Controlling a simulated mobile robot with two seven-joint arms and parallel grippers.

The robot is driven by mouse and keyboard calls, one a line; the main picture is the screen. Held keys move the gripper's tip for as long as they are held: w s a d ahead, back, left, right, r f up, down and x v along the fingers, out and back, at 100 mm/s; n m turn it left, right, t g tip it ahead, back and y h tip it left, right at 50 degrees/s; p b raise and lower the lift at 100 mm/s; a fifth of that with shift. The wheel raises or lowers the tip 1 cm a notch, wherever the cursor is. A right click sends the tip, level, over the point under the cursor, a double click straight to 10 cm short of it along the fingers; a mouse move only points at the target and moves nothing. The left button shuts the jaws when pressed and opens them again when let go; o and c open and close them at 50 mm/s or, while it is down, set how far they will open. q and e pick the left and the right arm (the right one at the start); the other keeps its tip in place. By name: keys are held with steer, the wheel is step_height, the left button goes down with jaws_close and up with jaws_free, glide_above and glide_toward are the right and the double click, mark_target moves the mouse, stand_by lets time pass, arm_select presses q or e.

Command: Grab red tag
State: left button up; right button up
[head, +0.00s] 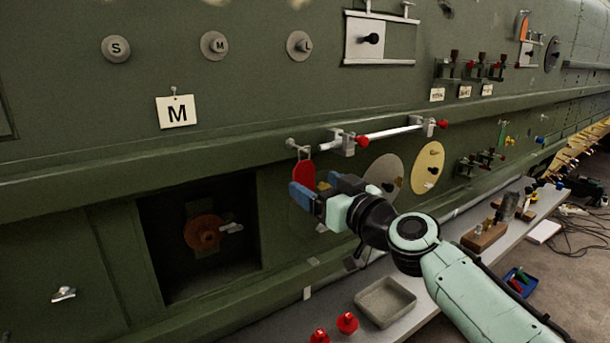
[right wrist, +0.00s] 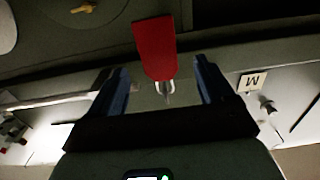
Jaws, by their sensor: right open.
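The red tag (head: 304,172) hangs by a wire loop from a small peg on the green fuselage wall, partly hidden by my right gripper in the head view. My right gripper (head: 310,190) is open and empty, at the tag's lower part. In the right wrist view the red tag (right wrist: 155,48) appears in the gap between the blue fingers of my right gripper (right wrist: 163,78), with clear space on both sides. Whether it is fully between them in depth I cannot tell. My left gripper is not in view.
A silver rail with red knobs (head: 388,133) is right of the peg. A grey disc (head: 384,172) and a yellow disc (head: 428,167) hang right of my gripper. A dark recess (head: 170,222) with a brown valve is to the left. A grey tray (head: 385,302) sits on the bench below.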

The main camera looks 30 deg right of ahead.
mark_target(305, 177)
steer(key=w+p, duration=0.1)
steer(key=w, duration=0.3)
steer(key=shift+w, duration=0.15)
steer(key=shift+s+a+r, duration=0.1)
steer(key=shift+s, duration=0.2)
steer(key=shift+c, duration=0.3)
steer(key=shift+w, duration=0.1)
steer(key=c, duration=1.1)
steer(key=shift+o, duration=0.2)
